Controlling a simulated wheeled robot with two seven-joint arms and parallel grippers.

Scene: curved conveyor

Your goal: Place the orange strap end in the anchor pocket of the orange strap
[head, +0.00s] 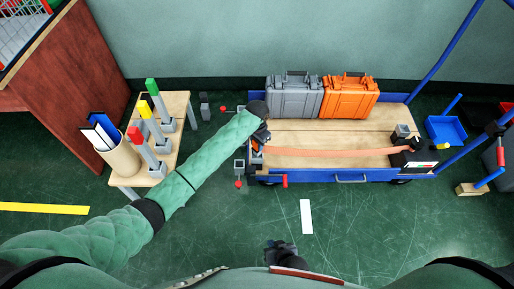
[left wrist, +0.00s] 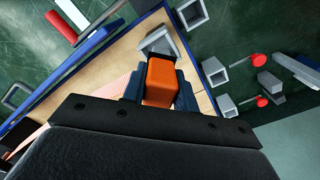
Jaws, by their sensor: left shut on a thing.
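The orange strap (head: 330,152) runs across the cart's wooden deck from a dark ratchet block (head: 408,158) at the right to the deck's left end. My left gripper (head: 261,140) is at that left end, shut on the orange strap end (left wrist: 160,80), a block-like piece between its dark fingers. A grey open-topped pocket (left wrist: 164,42) lies just beyond the strap end in the left wrist view; I cannot tell whether they touch. Further grey pockets (left wrist: 190,13) (left wrist: 215,71) stand along the cart's end. My right gripper (head: 277,250) is low in the middle, away from the cart; its fingers are unclear.
A grey case (head: 293,97) and an orange case (head: 350,98) stand at the deck's back. Red-knobbed levers (head: 239,184) stick out near the left end. A small table (head: 178,110) with coloured-handled posts is left. The deck's middle is clear apart from the strap.

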